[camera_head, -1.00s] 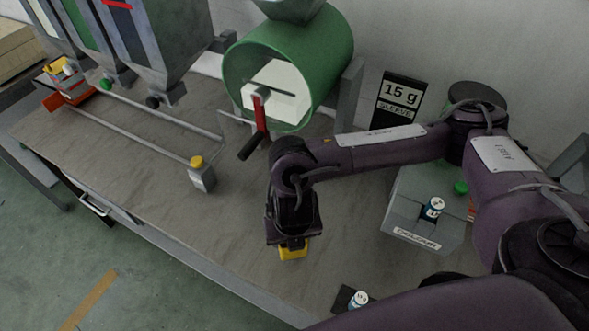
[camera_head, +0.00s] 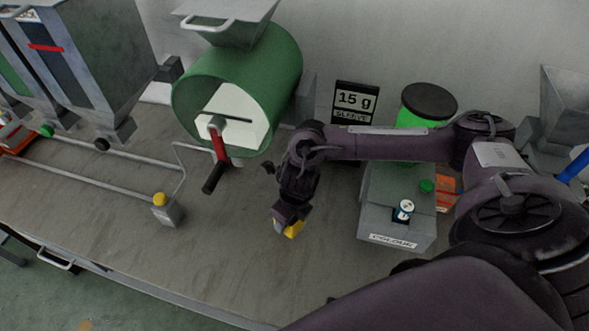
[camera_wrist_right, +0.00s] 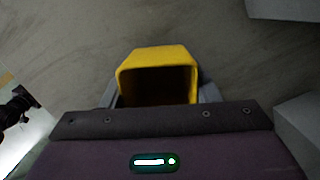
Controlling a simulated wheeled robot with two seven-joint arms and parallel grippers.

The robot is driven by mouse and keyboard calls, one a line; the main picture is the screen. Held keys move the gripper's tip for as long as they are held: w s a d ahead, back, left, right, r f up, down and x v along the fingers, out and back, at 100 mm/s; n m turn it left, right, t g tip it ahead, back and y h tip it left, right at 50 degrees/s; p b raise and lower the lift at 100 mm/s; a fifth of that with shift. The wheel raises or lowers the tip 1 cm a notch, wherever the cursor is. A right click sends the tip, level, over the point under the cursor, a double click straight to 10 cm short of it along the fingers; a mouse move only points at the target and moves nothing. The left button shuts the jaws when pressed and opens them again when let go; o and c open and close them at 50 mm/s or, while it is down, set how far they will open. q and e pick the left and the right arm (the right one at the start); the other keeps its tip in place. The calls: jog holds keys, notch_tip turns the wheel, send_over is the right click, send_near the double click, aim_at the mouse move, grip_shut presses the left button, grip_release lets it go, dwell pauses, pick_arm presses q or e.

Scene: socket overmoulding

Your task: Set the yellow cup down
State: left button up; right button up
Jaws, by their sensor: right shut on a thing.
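The yellow cup (camera_head: 294,229) is at the end of my right arm, low over the grey-brown bench in the head view. My right gripper (camera_head: 287,224) is shut on it. In the right wrist view the yellow cup (camera_wrist_right: 158,75) sits between the two grey fingers (camera_wrist_right: 158,95), and I look into its dark open mouth. I cannot tell whether its base touches the bench. My left gripper does not show in the head view.
A green drum (camera_head: 240,90) with a red-handled lever (camera_head: 217,160) stands behind left. A 15 g sign (camera_head: 355,101) is at the wall.

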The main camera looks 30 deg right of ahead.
jog(key=w+d, duration=0.2)
jog(key=w+d+p, duration=0.1)
jog(key=w+d, duration=0.1)
jog(key=d, duration=0.1)
jog(key=shift+w+d, duration=0.3)
jog(key=shift+w, duration=0.05)
notch_tip(320, 180, down, 3)
jog(key=shift+p, duration=0.85)
jog(key=shift+f, duration=0.25)
jog(key=shift+f, duration=0.1)
jog(key=shift+f, duration=0.15)
jog(key=o, duration=1)
